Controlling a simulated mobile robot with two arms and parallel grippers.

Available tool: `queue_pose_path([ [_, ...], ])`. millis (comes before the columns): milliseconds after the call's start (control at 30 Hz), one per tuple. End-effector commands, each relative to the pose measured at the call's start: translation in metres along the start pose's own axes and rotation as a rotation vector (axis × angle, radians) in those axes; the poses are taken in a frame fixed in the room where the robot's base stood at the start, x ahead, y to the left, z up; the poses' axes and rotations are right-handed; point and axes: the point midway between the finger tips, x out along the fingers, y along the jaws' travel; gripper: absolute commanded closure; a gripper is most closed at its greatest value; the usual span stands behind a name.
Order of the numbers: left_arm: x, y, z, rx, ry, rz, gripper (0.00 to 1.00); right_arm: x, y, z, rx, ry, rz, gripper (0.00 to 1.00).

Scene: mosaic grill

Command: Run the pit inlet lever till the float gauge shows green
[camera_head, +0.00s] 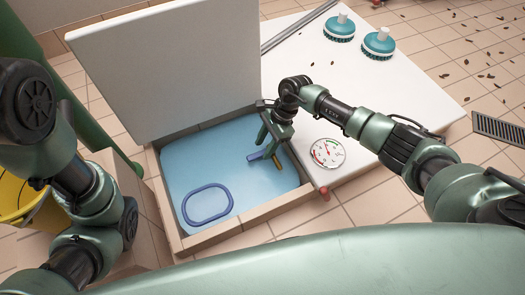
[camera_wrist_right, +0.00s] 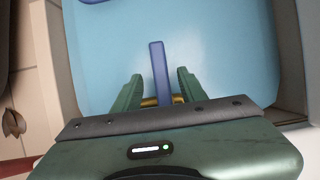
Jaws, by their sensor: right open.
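The open pit (camera_head: 165,190) holds light blue water. A darker blue oval ring (camera_head: 208,204) lies at its near left. A short blue lever (camera_head: 256,156) with a brass piece (camera_head: 277,163) is by the pit's right wall. My right gripper (camera_head: 268,143) is over it, fingers pointing down. In the right wrist view the lever (camera_wrist_right: 159,75) lies between the open fingers, with gaps on both sides. The round gauge (camera_head: 327,153) is on the white top right of the pit; its dial has red and green marks, but the needle's zone is too small to tell. My left gripper is not in view.
A raised white lid (camera_head: 170,70) stands behind the pit. Two teal brushes (camera_head: 340,28) (camera_head: 379,43) sit on the white top (camera_head: 430,75) at the back right. A yellow bucket (camera_head: 18,198) is at the left. A floor drain grate (camera_head: 498,130) is at the right.

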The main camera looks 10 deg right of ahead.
Motion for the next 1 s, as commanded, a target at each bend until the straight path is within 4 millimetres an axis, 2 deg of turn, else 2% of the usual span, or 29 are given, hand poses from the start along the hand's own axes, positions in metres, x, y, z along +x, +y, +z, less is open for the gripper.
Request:
queue_pose_path([
  [33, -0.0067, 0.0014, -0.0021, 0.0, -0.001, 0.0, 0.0, 0.0095, -0.0002, -0.001, 0.0, -0.001, 0.0, 0.58],
  [133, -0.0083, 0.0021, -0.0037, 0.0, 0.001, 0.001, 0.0, 0.0153, -0.0004, -0.0007, 0.0, 0.0, -0.001, 0.58],
  [433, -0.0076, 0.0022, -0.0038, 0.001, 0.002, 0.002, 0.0, 0.0167, -0.0004, 0.0003, 0.0, 0.0, -0.001, 0.58],
  [467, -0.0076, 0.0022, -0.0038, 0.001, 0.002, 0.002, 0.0, 0.0167, -0.0003, 0.0002, 0.0, 0.0, -0.001, 0.61],
  [600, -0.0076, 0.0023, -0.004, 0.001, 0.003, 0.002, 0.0, 0.0167, -0.0003, 0.0002, 0.0, 0.0, -0.001, 1.0],
  [1000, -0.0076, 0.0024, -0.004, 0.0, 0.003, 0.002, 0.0, 0.0167, -0.0001, 0.0, 0.001, 0.0, 0.0, 1.0],
])
